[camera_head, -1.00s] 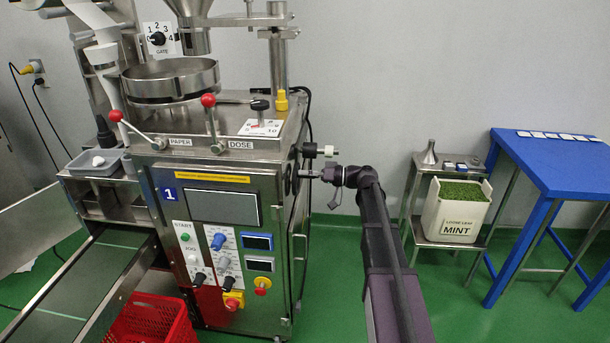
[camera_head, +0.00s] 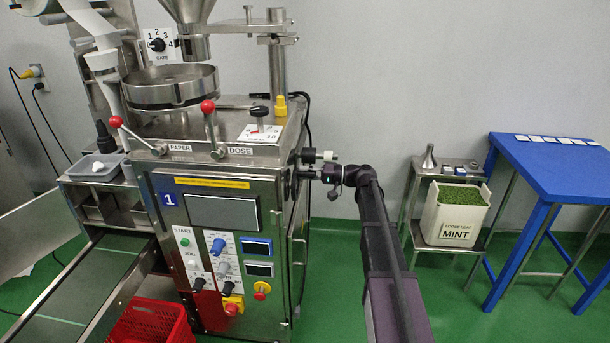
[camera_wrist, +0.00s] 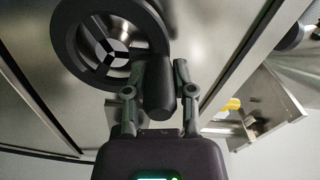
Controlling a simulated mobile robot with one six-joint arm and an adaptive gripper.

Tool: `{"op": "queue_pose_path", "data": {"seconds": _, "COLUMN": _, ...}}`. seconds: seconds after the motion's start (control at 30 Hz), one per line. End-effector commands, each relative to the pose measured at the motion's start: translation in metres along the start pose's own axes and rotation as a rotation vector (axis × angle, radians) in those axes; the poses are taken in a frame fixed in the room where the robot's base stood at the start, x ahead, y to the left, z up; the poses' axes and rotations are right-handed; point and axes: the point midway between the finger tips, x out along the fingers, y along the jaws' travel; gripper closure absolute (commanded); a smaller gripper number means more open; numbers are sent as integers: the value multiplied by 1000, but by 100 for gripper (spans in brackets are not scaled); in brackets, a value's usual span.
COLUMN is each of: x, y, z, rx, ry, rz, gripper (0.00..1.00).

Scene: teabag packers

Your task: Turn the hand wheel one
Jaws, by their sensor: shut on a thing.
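Machine one (camera_head: 215,240), a steel teabag packer with a blue "1" label, stands at the left in the head view. Its hand wheel (camera_wrist: 64,40) shows in the wrist view as a dark round rim with spokes, on a steel panel. The wheel's dark handle (camera_wrist: 158,85) stands out from the rim toward the camera. My gripper (camera_wrist: 160,80) has one finger on each side of this handle and is shut on it. In the head view my gripper (camera_head: 312,173) is at the machine's right side, and the wheel is seen edge-on and partly hidden.
A steel stand (camera_head: 436,246) with a mint crate (camera_head: 457,237) and a blue table (camera_head: 550,180) are to the right. A red basket (camera_head: 150,325) is at the machine's front. Green floor lies between machine and stand.

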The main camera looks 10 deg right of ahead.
Motion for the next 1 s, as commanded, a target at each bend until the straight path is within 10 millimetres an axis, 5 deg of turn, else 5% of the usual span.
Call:
{"op": "queue_pose_path", "data": {"seconds": 0.5, "x": 1, "y": 0, "z": -2, "rx": 30, "ry": 0, "rz": 0, "gripper": 100}}
{"op": "queue_pose_path", "data": {"seconds": 0.53, "x": 1, "y": 0, "z": -2, "rx": 30, "ry": 0, "rz": 0, "gripper": 58}}
{"op": "queue_pose_path", "data": {"seconds": 0.63, "x": 0, "y": 0, "z": -2, "rx": 30, "ry": 0, "rz": 0, "gripper": 32}}
{"op": "queue_pose_path", "data": {"seconds": 1.0, "x": 0, "y": 0, "z": -1, "rx": 29, "ry": 0, "rz": 0, "gripper": 32}}
